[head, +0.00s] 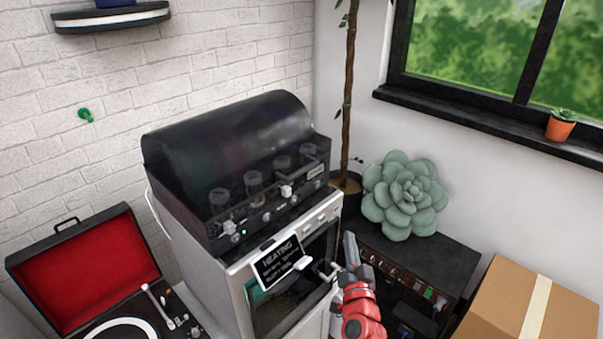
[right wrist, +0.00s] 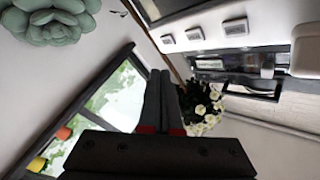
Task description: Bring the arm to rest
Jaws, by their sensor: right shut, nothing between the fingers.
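My right arm comes in from the bottom of the head view, with a red wrist. Its gripper (head: 350,243) points up in front of the white cabinet (head: 240,290), near the cabinet's right front edge. The gripper is shut and empty. In the right wrist view its two dark fingers (right wrist: 160,82) lie together with nothing between them. I cannot tell whether the gripper touches the cabinet's handle beside it. My left gripper is not in view.
A black-hooded machine (head: 230,130) stands on the cabinet, with a "HEATING" sign (head: 279,262) in front. A black unit (head: 400,262) carries a big succulent (head: 404,195). A cardboard box (head: 490,300) stands at right, an open red record player (head: 85,262) at left.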

